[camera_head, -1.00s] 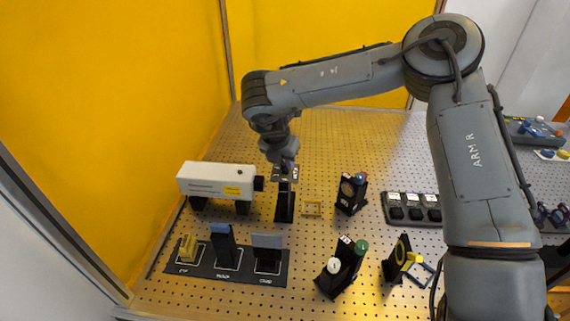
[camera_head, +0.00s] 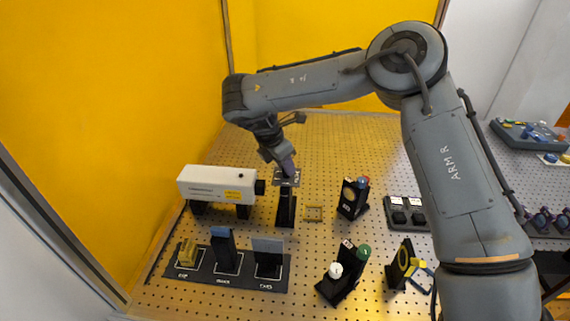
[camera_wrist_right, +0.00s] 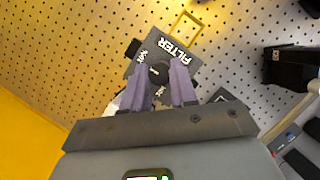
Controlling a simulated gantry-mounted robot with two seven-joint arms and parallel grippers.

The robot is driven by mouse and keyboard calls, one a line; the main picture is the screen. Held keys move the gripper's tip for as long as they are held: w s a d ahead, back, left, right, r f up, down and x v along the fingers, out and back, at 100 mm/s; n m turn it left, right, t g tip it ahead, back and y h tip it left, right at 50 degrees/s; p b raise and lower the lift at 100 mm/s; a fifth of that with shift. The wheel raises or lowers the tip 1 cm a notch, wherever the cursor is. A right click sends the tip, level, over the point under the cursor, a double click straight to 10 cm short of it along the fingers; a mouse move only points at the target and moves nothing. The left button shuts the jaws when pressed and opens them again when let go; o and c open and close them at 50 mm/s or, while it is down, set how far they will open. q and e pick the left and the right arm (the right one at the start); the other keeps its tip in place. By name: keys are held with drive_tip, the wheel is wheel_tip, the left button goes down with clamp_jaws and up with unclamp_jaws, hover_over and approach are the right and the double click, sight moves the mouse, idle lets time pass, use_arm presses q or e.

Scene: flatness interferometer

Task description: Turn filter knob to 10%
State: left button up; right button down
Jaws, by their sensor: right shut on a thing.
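The filter unit is a dark plate (camera_wrist_right: 185,62) lettered FILTER, with smaller labels that I cannot read surely. In the head view its plate (camera_head: 293,181) tops a black post (camera_head: 286,208) to the right of the white laser housing (camera_head: 215,184). My right gripper (camera_head: 289,169), with purple fingers, reaches down to this plate. In the right wrist view my right gripper (camera_wrist_right: 160,66) is shut on the round dark filter knob (camera_wrist_right: 158,74), one finger on each side. Its pointer setting cannot be read. My left gripper is not in view.
A black rack (camera_head: 210,277) with upright parts stands front left. A small yellow frame (camera_head: 314,214) lies close to the post.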

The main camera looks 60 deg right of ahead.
drive_tip(key=c, duration=0.9)
unclamp_jaws()
drive_tip(key=shift+w+a+r, duration=0.1)
drive_tip(key=shift+a+r, duration=0.1)
drive_tip(key=shift+r, duration=0.4)
drive_tip(key=p+v, duration=0.6)
drive_tip(key=v, duration=0.3)
drive_tip(key=shift+r+p, duration=0.25)
drive_tip(key=shift+p, duration=0.05)
drive_tip(key=shift+a, duration=0.15)
